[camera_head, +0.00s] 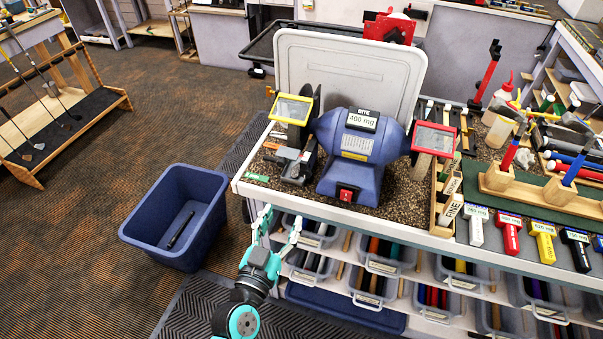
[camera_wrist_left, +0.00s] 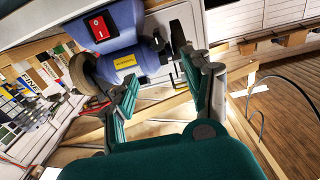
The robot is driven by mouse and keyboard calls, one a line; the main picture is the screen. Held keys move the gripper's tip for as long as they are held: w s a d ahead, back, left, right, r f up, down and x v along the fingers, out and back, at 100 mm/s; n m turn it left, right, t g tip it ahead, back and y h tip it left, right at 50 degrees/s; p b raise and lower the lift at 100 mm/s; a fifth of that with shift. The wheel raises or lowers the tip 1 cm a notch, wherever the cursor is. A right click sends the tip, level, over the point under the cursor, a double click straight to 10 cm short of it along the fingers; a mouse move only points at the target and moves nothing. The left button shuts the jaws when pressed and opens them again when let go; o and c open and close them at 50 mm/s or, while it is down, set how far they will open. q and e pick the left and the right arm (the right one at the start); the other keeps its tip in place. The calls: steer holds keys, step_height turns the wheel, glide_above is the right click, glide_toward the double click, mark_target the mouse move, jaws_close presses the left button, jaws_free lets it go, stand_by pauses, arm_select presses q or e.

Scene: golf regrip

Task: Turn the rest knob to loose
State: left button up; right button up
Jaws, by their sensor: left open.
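The blue bench grinder (camera_head: 358,160) stands on the speckled bench top with a red switch on its front. Its left wheel and tool rest (camera_head: 300,163) sit under a yellow-framed shield. I cannot clearly pick out the rest knob there. In the left wrist view, the grinder (camera_wrist_left: 122,35) is ahead, with dark parts (camera_wrist_left: 160,50) beside its wheel, where the knob is too small to tell. My left gripper (camera_head: 279,226) is open and empty, in front of the bench edge below the tool rest. Its spread fingers also show in the left wrist view (camera_wrist_left: 160,80). My right gripper is not in view.
A grey tray (camera_head: 340,60) stands upright behind the grinder. A blue bin (camera_head: 150,235) is on the floor at the left. Clear drawers (camera_head: 375,290) fill the shelf under the bench. Mallets and labelled tools crowd the bench's right side, including a red one (camera_head: 508,225).

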mark_target(304, 174)
arm_select(q)
steer(key=p+x, duration=0.1)
steer(key=x, duration=1.1)
steer(key=shift+w+d+p, duration=0.1)
steer(key=shift+d+p, duration=0.05)
steer(key=shift+p, duration=0.25)
steer(key=shift+w+d, duration=0.25)
steer(key=shift+w, duration=0.35)
steer(key=shift+c, duration=1.3)
jaws_close()
steer(key=shift+n, duration=0.8)
steer(key=n, duration=0.4)
steer(key=shift+f, duration=0.1)
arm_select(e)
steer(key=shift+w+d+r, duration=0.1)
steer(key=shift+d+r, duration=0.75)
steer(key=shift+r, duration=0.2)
